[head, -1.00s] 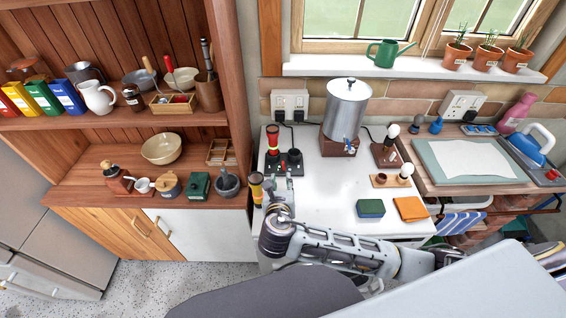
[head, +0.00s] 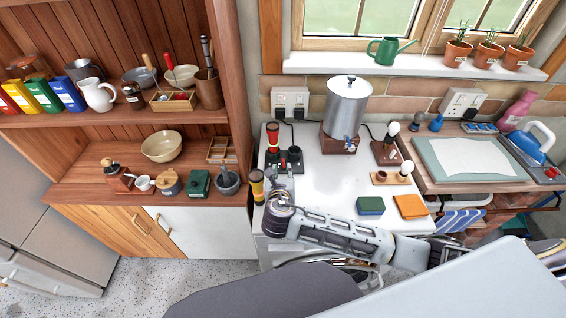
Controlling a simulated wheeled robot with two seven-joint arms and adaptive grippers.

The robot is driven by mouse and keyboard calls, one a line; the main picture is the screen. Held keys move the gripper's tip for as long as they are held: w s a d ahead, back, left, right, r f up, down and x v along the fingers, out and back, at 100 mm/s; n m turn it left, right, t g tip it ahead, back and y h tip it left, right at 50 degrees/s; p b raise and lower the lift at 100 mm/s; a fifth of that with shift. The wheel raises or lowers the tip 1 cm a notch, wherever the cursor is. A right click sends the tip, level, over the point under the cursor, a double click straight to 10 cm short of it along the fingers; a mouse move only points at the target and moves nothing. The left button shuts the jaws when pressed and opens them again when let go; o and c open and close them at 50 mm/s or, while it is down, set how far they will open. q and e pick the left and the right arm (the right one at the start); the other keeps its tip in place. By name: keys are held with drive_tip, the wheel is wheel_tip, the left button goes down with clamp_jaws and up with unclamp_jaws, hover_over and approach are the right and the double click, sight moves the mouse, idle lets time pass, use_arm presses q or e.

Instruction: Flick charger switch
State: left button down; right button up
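The charger (head: 294,158) is a black unit with a cable, near the left edge of the white worktop. A red and black torch (head: 273,140) stands upright at its left side. The switch is too small to make out. My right gripper (head: 281,181) points away from me at the near side of the charger. Its fingers are small and partly hidden by my wrist, so I cannot tell whether they are open or touch the charger. My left gripper is not in view.
A yellow and black torch (head: 257,186) stands just left of my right gripper. The worktop's middle is clear.

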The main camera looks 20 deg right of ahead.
sight(283, 162)
drive_tip(key=shift+x, duration=4.35)
clamp_jaws()
